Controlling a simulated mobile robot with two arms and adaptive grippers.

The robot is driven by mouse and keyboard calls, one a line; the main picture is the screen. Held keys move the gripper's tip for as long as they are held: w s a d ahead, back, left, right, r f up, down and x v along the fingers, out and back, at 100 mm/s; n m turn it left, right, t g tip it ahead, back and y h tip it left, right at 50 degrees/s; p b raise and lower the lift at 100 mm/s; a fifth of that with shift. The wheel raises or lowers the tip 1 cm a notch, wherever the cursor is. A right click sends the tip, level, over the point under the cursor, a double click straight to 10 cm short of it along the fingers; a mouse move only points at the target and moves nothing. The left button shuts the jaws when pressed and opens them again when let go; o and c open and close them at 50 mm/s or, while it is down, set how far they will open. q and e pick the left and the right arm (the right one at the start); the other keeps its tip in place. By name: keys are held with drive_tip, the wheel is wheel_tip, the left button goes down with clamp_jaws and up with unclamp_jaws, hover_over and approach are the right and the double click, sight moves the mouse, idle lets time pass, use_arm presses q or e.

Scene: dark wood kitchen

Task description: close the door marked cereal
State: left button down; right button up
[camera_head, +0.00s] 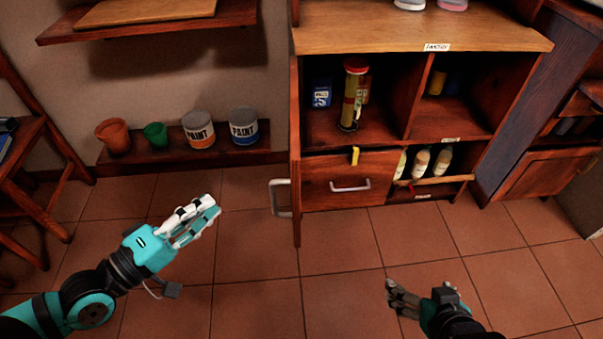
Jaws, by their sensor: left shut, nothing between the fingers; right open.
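A wooden cabinet (420,38) stands at centre right, its front compartments exposed. A door (296,160) at its left side stands open and shows nearly edge-on, with a pale metal handle (280,198) on its left face. I cannot read any cereal marking on it. My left gripper (206,213) is shut and empty above the floor, to the left of the handle and apart from it. My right gripper (394,300) is open and empty, low in front of the cabinet and away from the door.
A drawer (335,180) with its own handle sits low in the cabinet, beside bottles (421,163). A low shelf (180,158) holds paint cans (198,130) and pots (114,136). A wooden stand (20,165) is at far left. The tiled floor (250,250) in front is clear.

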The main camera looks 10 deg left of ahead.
use_arm(q)
drive_tip(key=w+d+n, duration=0.1)
drive_tip(key=w+d, duration=0.8)
drive_tip(key=d, duration=0.1)
drive_tip(key=shift+g+p, duration=0.3)
drive_tip(key=shift+p, duration=0.15)
use_arm(e)
drive_tip(key=s+d+f+g+h, duration=0.1)
drive_tip(key=s+d+f+g, duration=0.1)
drive_tip(key=s, duration=0.3)
drive_tip(key=shift+s+d+f+g, duration=0.25)
drive_tip(key=shift+s+g, duration=0.15)
drive_tip(key=shift+g, duration=0.3)
use_arm(q)
drive_tip(key=shift+w, duration=0.1)
